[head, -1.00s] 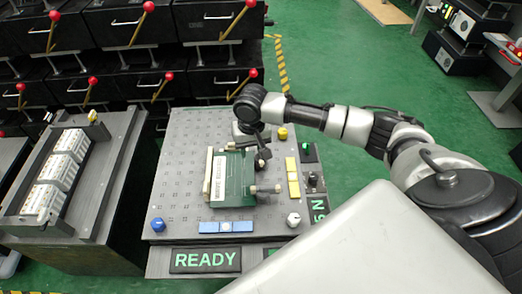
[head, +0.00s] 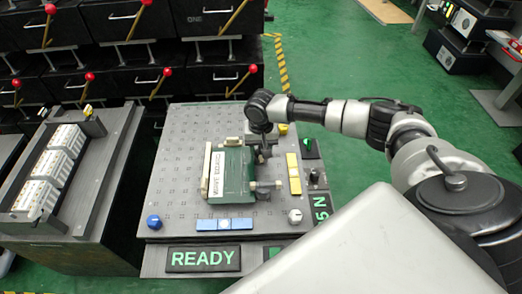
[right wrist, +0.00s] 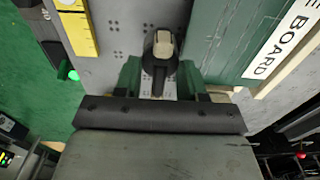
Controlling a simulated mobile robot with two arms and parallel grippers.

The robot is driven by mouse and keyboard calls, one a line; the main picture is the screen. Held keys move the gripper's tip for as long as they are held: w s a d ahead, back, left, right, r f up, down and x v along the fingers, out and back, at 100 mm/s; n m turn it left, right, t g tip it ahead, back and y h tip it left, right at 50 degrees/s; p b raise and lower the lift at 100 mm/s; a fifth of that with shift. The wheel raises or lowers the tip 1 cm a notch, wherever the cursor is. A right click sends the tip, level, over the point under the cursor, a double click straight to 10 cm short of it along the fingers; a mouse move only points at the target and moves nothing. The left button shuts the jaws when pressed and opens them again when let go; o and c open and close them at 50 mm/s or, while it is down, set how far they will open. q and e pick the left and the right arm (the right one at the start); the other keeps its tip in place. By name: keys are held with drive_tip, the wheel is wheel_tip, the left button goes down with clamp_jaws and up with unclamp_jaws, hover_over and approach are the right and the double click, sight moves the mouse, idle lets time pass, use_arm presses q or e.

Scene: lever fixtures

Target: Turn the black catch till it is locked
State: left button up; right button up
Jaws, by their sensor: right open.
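The black catch (right wrist: 161,72), with a beige end, shows in the right wrist view beside the green board (right wrist: 232,40). My right gripper (right wrist: 160,82) is open, its two fingers on either side of the catch with visible gaps, and I cannot tell if either touches it. In the head view the right gripper (head: 264,148) is over the right edge of the green board (head: 235,178), and the catch is hard to make out there. My left gripper is not in view.
The board sits on a grey perforated plate (head: 178,185) with a yellow block (head: 293,172), a blue bar (head: 224,224), knobs and a READY sign (head: 203,258). A bench with white modules (head: 50,170) stands at left. Black boxes with red-knobbed levers (head: 140,35) stand behind.

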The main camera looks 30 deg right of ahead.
drive_tip(key=shift+f, duration=0.3)
clamp_jaws()
drive_tip(key=shift+r, duration=0.1)
